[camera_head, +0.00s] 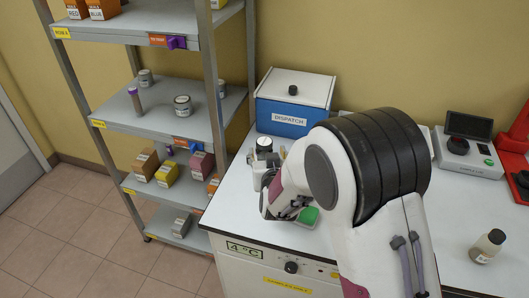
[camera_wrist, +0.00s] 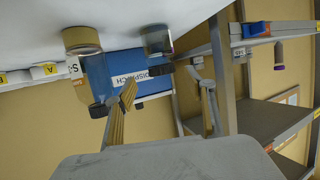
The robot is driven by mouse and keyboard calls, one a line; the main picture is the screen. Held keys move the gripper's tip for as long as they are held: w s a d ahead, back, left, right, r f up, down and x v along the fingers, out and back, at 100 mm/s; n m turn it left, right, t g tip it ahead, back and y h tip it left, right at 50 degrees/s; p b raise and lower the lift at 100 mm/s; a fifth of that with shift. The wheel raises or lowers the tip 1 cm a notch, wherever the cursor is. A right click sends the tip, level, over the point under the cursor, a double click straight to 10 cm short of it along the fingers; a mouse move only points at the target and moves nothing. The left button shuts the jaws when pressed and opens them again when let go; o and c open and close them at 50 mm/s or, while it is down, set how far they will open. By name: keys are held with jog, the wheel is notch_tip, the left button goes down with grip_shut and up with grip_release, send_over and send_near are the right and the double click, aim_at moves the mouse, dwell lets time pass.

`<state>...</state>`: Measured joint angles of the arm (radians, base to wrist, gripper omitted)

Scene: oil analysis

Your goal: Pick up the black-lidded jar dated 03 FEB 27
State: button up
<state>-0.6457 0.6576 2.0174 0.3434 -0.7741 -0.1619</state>
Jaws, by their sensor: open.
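In the wrist view, which is upside down, two clear jars with black lids stand on the white bench. One jar (camera_wrist: 82,41) has a tan lower part and is beside my left finger. The other jar (camera_wrist: 156,40) is greyish and lies ahead, between my fingers in the picture, not visibly gripped. I cannot read a date on either. My gripper (camera_wrist: 163,88) is open and empty. In the head view my gripper (camera_head: 288,207) is low over the bench's left end, and my arm hides much around it. Another dark-lidded jar (camera_head: 488,248) stands at the bench's right; its date is unreadable.
A blue-and-white DISPATCH box (camera_head: 291,105) stands at the bench's back. A shelf rack (camera_head: 155,115) with jars and boxes stands left. A device (camera_head: 468,155) is at back right.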

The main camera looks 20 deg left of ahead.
aim_at(265, 146)
jog(key=shift+x, duration=1.15)
jog(key=shift+w, duration=0.1)
jog(key=shift+a+x, duration=0.2)
jog(key=shift+x, duration=2.3)
jog(key=shift+r, duration=0.1)
jog(key=shift+c, duration=0.4)
jog(key=c, duration=1.3)
